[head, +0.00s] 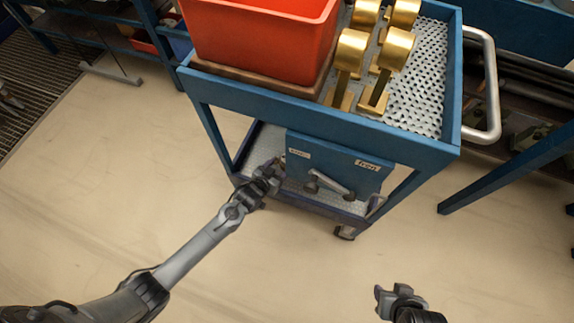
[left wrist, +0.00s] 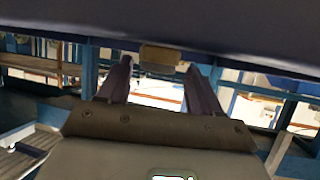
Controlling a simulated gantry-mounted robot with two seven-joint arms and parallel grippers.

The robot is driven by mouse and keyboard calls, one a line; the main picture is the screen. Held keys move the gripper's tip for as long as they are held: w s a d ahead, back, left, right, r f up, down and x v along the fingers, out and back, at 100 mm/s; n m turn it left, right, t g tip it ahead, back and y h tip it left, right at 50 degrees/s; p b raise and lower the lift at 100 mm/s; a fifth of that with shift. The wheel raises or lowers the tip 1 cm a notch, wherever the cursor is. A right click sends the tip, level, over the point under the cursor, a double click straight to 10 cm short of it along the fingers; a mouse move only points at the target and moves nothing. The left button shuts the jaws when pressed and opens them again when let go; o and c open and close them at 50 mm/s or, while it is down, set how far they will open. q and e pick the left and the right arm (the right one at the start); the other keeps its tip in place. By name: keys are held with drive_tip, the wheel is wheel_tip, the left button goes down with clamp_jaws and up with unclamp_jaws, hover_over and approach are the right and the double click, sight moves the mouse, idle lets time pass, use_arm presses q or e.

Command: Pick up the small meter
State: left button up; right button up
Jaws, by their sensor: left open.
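Several gold meter-like pieces with round heads on stands (head: 350,52) stand on the cart's top. I cannot tell which thing is the small meter. My left gripper (head: 273,172) is at the left edge of a blue box with small labels (head: 335,163) on the cart's lower shelf, well below the gold pieces. In the left wrist view its two fingers (left wrist: 160,85) are apart. A small tan block (left wrist: 160,57) shows between and beyond them, not clearly gripped. My right gripper (head: 396,296) is low at the right, far from the cart; its jaws are unclear.
The blue cart (head: 320,122) has a red bin (head: 262,40) on its top left and a metal handle (head: 492,85) at the right. Its legs and top rim surround the lower shelf. Open floor (head: 300,265) lies in front. Blue benches stand behind and at the right.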

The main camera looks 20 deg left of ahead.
sight(283, 164)
use_arm(q)
drive_tip(key=b+x, duration=0.2)
drive_tip(key=x, duration=0.1)
drive_tip(key=shift+w+f, duration=0.1)
drive_tip(key=shift+f, duration=0.2)
drive_tip(key=shift+w+d+b, duration=0.2)
drive_tip(key=shift+w+b, duration=0.35)
drive_tip(key=shift+w, duration=0.1)
drive_tip(key=shift+s, duration=0.1)
drive_tip(key=shift+c, duration=0.8)
drive_tip(key=c, duration=0.9)
drive_tip(key=shift+r, duration=0.15)
